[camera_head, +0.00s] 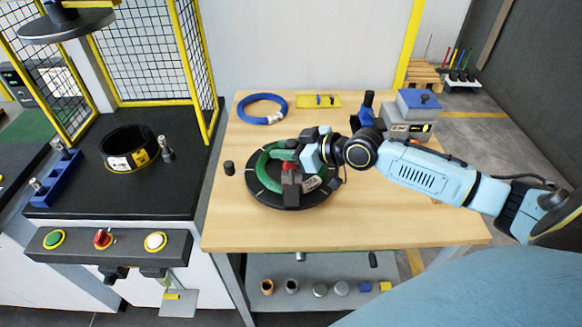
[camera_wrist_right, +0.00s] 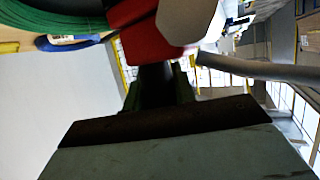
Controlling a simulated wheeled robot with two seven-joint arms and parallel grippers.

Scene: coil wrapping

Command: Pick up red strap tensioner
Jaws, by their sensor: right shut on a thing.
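The red strap tensioner (camera_head: 288,167) has a red body with a dark grey block. In the head view it is at the green coil (camera_head: 262,168), over the round black turntable (camera_head: 256,188) on the wooden table. My right gripper (camera_head: 298,158) reaches in from the right and is shut on the tensioner. In the right wrist view the red body (camera_wrist_right: 146,45) lies just past my right gripper (camera_wrist_right: 160,84), with a dark part between the fingers. The green coil (camera_wrist_right: 70,15) shows at the upper left there. I cannot tell whether tensioner and coil touch. My left gripper is out of view.
A blue coil (camera_head: 262,109), a yellow tray (camera_head: 318,101) and a grey-blue device (camera_head: 410,120) stand along the table's back. A small black cylinder (camera_head: 229,168) stands left of the turntable. The table's front right (camera_head: 400,225) is clear. A caged machine stands to the left.

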